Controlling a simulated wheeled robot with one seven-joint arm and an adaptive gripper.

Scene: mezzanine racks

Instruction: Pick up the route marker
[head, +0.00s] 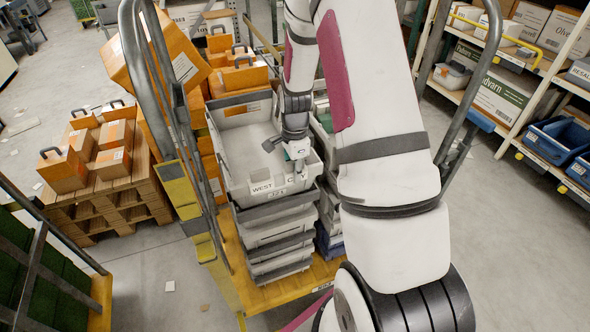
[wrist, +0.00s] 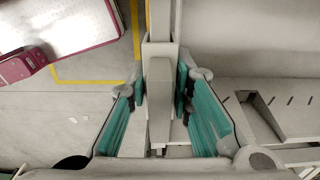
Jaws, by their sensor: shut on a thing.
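The route marker (head: 265,187) is a white plate lettered "WEST" and, partly hidden, what looks like "CITY". It is at the front rim of the top grey tote (head: 236,170) in the head view. My gripper (head: 298,160) reaches down at the tote's front end and covers part of the lettering. In the wrist view, my gripper's teal-padded fingers (wrist: 161,105) are closed on both sides of a pale, narrow piece (wrist: 160,75), which appears to be the marker edge-on. I cannot tell whether the marker still touches the tote rim.
The totes are stacked on a yellow-decked trolley (head: 262,292) with tall grey rails. Orange boxes (head: 64,170) stand on a wooden pallet at left. Shelves with cartons and blue bins (head: 556,138) are at right. The floor in front of the pallet is mostly clear.

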